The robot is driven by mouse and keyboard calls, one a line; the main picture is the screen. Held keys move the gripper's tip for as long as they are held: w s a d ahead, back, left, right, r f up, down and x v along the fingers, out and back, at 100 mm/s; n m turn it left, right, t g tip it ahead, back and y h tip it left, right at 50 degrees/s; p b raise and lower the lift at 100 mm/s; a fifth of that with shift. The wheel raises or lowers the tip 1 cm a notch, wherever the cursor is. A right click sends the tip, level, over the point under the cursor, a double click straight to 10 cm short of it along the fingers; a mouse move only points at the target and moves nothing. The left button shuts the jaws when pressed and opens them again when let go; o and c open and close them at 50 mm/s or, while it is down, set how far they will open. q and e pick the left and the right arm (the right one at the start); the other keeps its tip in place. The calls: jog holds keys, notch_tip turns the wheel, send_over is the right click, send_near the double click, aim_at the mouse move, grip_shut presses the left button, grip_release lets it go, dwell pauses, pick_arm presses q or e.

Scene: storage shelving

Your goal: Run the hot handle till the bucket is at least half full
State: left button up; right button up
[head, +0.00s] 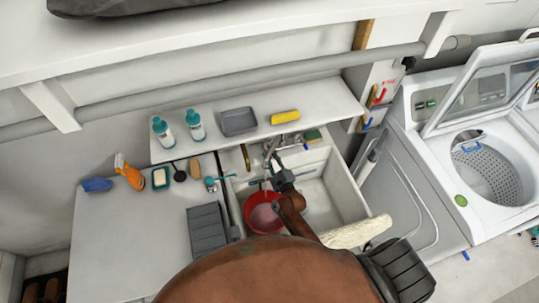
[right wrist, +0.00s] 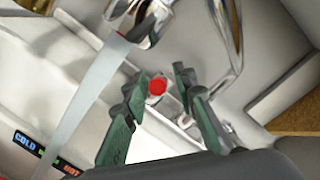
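A red bucket (head: 263,212) stands in the white sink, partly covered by my right arm. A pale surface shows inside it; I cannot tell the water level. My right gripper (head: 284,178) is at the faucet (head: 271,150). In the right wrist view its green fingers (right wrist: 158,82) are apart and open. The red-marked end of the hot handle (right wrist: 157,87) shows between the fingertips, with a gap visible beside it. A translucent stream (right wrist: 85,95) falls from the chrome spout (right wrist: 145,20). My left gripper is not in view.
A COLD/HOT label (right wrist: 45,150) shows at lower left in the right wrist view. A shelf (head: 345,100) behind the sink holds bottles (head: 163,132), a grey tray (head: 238,121) and a yellow sponge (head: 285,117). An open washer (head: 470,150) stands at right.

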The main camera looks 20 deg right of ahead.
jog(key=s, duration=1.2)
jog(key=shift+a, duration=0.15)
dwell(0.8)
